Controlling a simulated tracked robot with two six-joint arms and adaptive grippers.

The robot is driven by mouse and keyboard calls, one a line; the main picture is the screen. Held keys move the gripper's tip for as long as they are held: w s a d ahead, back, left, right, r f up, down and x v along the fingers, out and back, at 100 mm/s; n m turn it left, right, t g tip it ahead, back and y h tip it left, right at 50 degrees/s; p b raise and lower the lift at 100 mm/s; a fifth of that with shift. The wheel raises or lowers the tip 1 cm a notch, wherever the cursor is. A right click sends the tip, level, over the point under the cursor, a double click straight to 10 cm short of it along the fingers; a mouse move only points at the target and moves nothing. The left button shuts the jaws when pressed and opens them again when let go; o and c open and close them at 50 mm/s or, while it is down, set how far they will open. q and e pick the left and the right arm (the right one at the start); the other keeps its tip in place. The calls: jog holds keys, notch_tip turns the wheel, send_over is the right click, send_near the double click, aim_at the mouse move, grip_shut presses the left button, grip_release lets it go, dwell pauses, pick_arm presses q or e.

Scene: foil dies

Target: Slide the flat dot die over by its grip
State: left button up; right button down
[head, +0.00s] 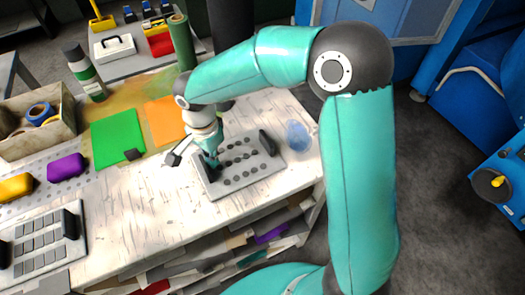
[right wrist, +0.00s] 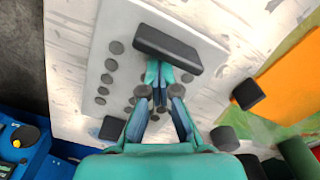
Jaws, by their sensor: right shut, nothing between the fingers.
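The flat dot die (head: 232,186) is a grey plate with rows of dark round dots, lying on the white worn bench. It has a dark bar grip (head: 267,142) at its right end; the grip at its left end is partly hidden by my gripper. My right gripper (head: 209,163) is shut and empty, pointing down over the die's left end. In the right wrist view its fingertips (right wrist: 158,74) are close beside a dark grip (right wrist: 167,50); I cannot tell whether they touch it. My left gripper is not in view.
A second die (head: 40,243) with square blocks lies at the front left. Green foil (head: 118,138) and orange foil (head: 164,121) lie behind the dot die. A blue translucent item (head: 298,136) stands to its right, near the bench edge. Bare bench lies in front.

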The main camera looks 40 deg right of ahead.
jog(key=shift+w+a, duration=0.25)
jog(key=shift+a, duration=0.85)
jog(key=shift+w+a, duration=0.3)
jog(key=shift+a, duration=0.8)
jog(key=shift+w+a, duration=0.25)
jog(key=shift+a, duration=0.85)
jog(key=shift+w+a+p, duration=0.1)
jog(key=shift+w+a, duration=0.2)
jog(key=shift+a, duration=0.95)
jog(key=shift+w+a+p, duration=0.15)
jog(key=shift+w+a, duration=0.15)
jog(key=shift+a, duration=0.9)
jog(key=shift+w+a+p, duration=0.1)
jog(key=shift+w+a, duration=0.2)
jog(key=shift+a, duration=0.95)
jog(key=shift+d, duration=0.2)
jog(key=shift+s+d+b, duration=0.2)
jog(key=shift+d+b, duration=0.15)
jog(key=shift+d, duration=0.2)
notch_tip(320, 180, up, 9)
jog(key=p, duration=0.6)
